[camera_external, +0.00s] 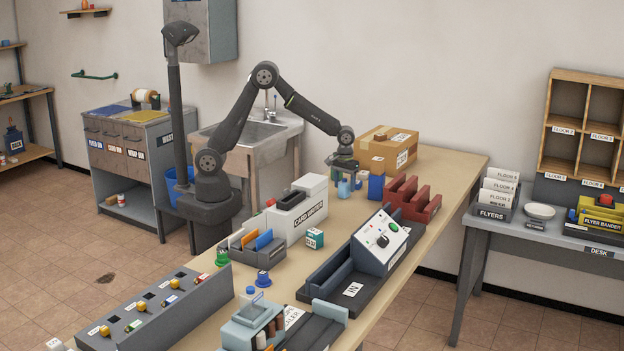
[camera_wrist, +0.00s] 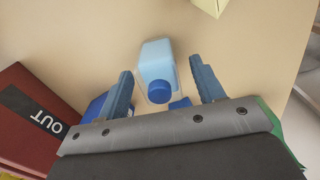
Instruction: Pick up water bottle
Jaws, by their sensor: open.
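The water bottle (camera_wrist: 157,64) is light blue and see-through, with a dark blue cap. In the wrist view it is ahead of my gripper (camera_wrist: 162,88), between the two blue fingers, with gaps on both sides. My gripper is open and does not visibly touch it. In the external view my gripper (camera_external: 343,176) is low over the far part of the long table. The light blue bottle (camera_external: 344,189) shows small just below the fingers there. Its base is upright or nearly so on the table, as far as I can tell.
A dark red rack marked OUT (camera_wrist: 30,115) is close to the left of my gripper. A blue block (camera_external: 376,187) stands beside the bottle, and a cardboard box (camera_external: 385,143) is behind. A white and grey card writer (camera_external: 300,213) stands nearer. Bare table lies right of the bottle in the wrist view.

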